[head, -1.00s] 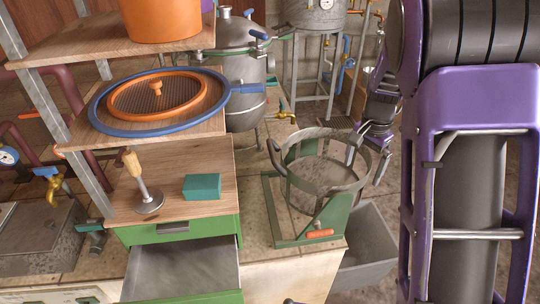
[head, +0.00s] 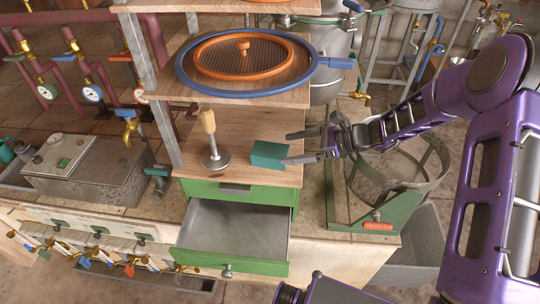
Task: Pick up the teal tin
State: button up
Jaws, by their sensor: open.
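The teal tin (head: 269,154) is a small box on the wooden top of the green drawer unit, near its right edge. My gripper (head: 294,148) comes in from the right in the head view. Its two dark fingers are spread apart, one toward the tin's upper right and one by its lower right side. Whether a finger touches the tin I cannot tell. The gripper holds nothing.
A tamper with a wooden handle (head: 211,140) stands left of the tin. A shelf with a blue-rimmed sieve (head: 184,85) hangs above. The green drawer (head: 222,262) below is open and looks empty. A round metal stand (head: 440,165) is to the right.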

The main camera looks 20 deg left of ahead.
aim_at(261, 152)
jog(key=x, duration=1)
jog(key=shift+b, duration=0.35)
jog(key=shift+w, duration=0.1)
jog(key=c, duration=1.5)
jog(key=shift+c, duration=0.2)
jog(key=shift+r, duration=0.1)
